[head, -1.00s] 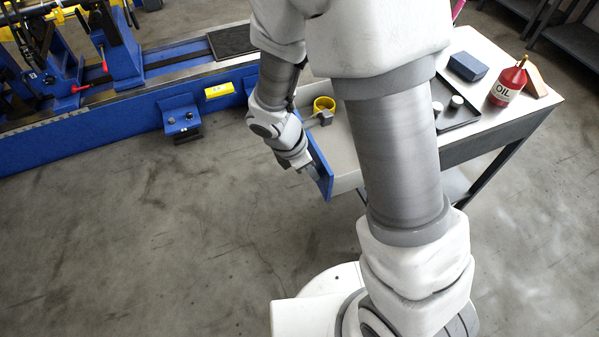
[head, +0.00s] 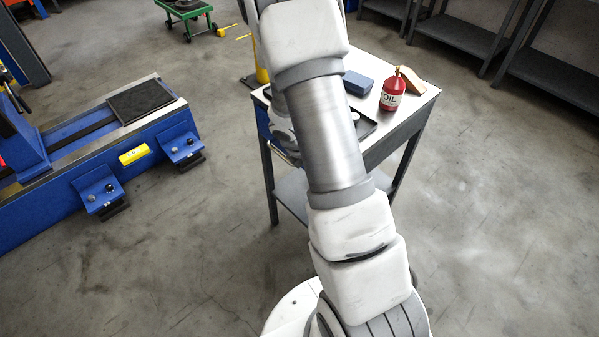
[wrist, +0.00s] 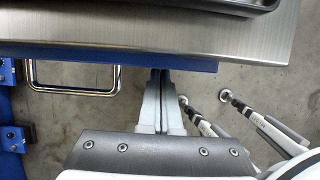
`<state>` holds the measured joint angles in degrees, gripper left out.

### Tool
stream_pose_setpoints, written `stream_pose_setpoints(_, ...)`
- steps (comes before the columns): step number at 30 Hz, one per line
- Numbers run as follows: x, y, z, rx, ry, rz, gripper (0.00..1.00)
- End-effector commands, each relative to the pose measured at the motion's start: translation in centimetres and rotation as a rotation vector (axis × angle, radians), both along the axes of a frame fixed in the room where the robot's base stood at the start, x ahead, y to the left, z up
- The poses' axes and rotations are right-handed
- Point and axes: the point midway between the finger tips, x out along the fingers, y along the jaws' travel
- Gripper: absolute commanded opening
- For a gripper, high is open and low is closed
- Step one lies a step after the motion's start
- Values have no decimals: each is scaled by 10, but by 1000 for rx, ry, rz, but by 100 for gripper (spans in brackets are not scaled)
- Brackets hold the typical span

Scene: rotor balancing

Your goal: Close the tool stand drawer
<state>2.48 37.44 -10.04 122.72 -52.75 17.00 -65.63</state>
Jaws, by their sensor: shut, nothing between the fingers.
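The tool stand (head: 425,98) is a table with a pale metal top, and its top edge also fills the upper wrist view (wrist: 250,42). The drawer's blue front (wrist: 190,66) runs right along the top's edge in the wrist view, with a chrome bar handle (wrist: 72,91) at left. No drawer interior shows. I cannot tell whether the front is fully flush. My gripper (wrist: 160,74) is shut and empty, its fingertips at the blue front, right of the handle. In the head view my arm hides the fingers and most of the drawer.
On the stand are a red oil can (head: 392,93), a blue box (head: 357,84), a brown block (head: 413,80) and a dark tray (head: 367,127). The blue machine bed (head: 50,205) with brackets lies at left. Dark shelves (head: 465,38) stand behind. Floor between bed and stand is clear.

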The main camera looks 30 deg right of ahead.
Motion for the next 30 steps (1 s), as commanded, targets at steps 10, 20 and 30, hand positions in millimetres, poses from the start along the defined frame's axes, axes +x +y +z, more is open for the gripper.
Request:
stream_pose_setpoints(10,4,-13,0,-1,-1,0,0)
stream_pose_setpoints(20,4,-15,0,-4,-2,-3,0)
stream_pose_setpoints(30,10,2,0,0,-2,1,0)
